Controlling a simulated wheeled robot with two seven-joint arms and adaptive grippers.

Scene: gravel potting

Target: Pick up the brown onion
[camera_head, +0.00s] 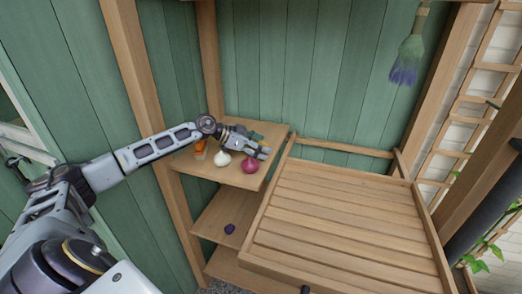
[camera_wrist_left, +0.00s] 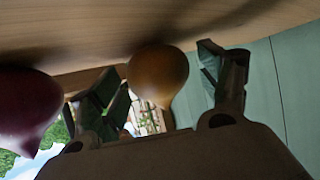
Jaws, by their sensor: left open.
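The brown onion (camera_wrist_left: 158,73) shows in the left wrist view, between the two spread fingers of my left gripper (camera_wrist_left: 168,80). I cannot tell whether a finger touches it. In the head view my left gripper (camera_head: 258,150) is over the top shelf, and I cannot make out the brown onion there; the gripper seems to hide it. A white onion (camera_head: 222,158) and a red onion (camera_head: 250,166) sit on the shelf just in front of the gripper. The red onion (camera_wrist_left: 28,105) is also close beside the fingers in the left wrist view. My right gripper is not in view.
A small dark purple object (camera_head: 229,229) lies on the lower shelf. An empty slatted wooden bench (camera_head: 345,220) stands to the right. A brush (camera_head: 408,60) hangs on the green wall.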

